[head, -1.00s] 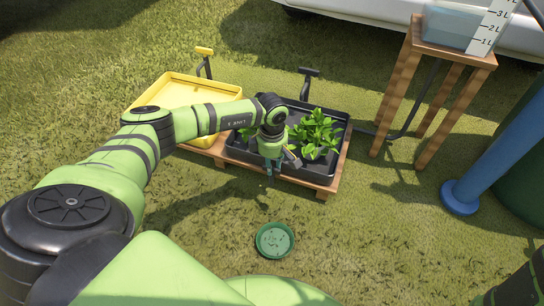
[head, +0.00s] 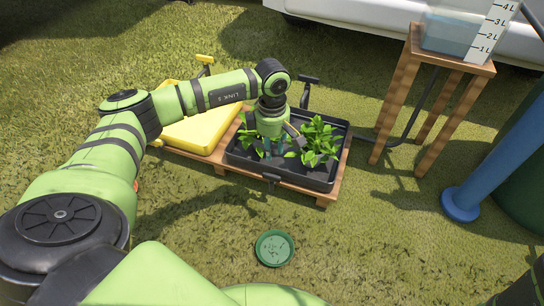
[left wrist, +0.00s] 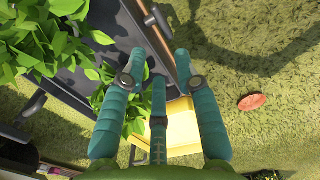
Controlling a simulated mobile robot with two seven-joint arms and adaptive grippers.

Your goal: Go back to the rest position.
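My left gripper (head: 274,150) hangs fingers-down over the black tray (head: 320,182), just left of the leafy green plants (head: 319,140). In the left wrist view its teal fingers (left wrist: 160,62) are spread apart with nothing between them, so it is open and empty. The plants show at the upper left of that view (left wrist: 38,45). Leaves also show close behind the fingers, and I cannot tell whether they touch. My right gripper is in neither view.
A yellow tray (head: 205,130) stands beside the black one on a wooden pallet (head: 325,198). A green dish (head: 274,248) lies on the grass in front. A wooden stand (head: 395,95) with a water tank (head: 450,35) and a blue post (head: 490,170) are at right.

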